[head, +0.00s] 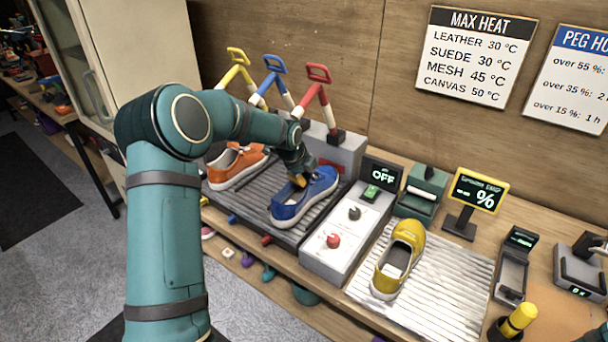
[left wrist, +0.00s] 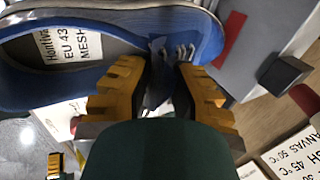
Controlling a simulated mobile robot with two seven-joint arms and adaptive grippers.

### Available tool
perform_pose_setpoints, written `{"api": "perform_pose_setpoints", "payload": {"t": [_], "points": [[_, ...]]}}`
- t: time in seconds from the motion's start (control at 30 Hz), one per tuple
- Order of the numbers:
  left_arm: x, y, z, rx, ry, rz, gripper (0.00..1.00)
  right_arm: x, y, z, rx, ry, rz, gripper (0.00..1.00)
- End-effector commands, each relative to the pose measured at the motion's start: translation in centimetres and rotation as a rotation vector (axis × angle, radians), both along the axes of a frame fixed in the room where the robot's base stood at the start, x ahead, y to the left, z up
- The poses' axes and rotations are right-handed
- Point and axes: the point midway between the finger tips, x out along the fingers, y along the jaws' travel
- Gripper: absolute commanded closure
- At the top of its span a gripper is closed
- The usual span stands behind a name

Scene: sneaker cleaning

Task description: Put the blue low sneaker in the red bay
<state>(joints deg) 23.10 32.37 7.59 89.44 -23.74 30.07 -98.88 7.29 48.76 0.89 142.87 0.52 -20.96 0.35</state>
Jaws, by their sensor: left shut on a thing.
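The blue low sneaker (head: 308,200) is over the right end of the dark ribbed rack, in front of the red-handled lever (head: 318,74), where the red bay (head: 267,240) has its red front tab. I cannot tell whether its sole rests on the ribs. My left gripper (head: 298,180) reaches down to the sneaker and is shut on its upper near the laces. In the left wrist view, the yellow fingers (left wrist: 162,78) straddle part of the blue sneaker (left wrist: 75,98); its insole label reads EU 43 MESH.
An orange sneaker (head: 236,166) sits on the rack to the left, below the yellow and blue levers. A control box (head: 325,262) with an OFF display stands just right of the rack. A yellow sneaker (head: 400,258) lies on a pale ribbed mat (head: 455,285) farther right.

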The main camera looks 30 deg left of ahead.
Motion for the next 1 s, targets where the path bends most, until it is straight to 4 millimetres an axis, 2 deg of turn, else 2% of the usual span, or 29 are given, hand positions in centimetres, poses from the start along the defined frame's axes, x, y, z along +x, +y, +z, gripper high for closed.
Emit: {"api": "perform_pose_setpoints", "payload": {"t": [0.57, 0.6, 0.67, 1.0], "points": [[0.03, 0.01, -0.75, 0.000, -0.002, 0.000, 1.00, -0.01, 0.01, -0.53, 0.000, 0.000, 0.000, 0.53], [0.03, 0.01, -0.74, 0.000, -0.002, 0.000, 0.70, -0.01, 0.00, -0.52, 0.000, 0.000, 0.000, 0.53], [0.02, 0.01, -0.71, 0.000, -0.002, 0.000, 0.51, -0.01, 0.00, -0.49, 0.000, 0.000, 0.000, 0.53], [-0.10, 0.03, -0.67, 0.000, 0.001, 0.000, 0.51, -0.01, 0.01, -0.48, 0.000, 0.000, 0.000, 0.53]]}}
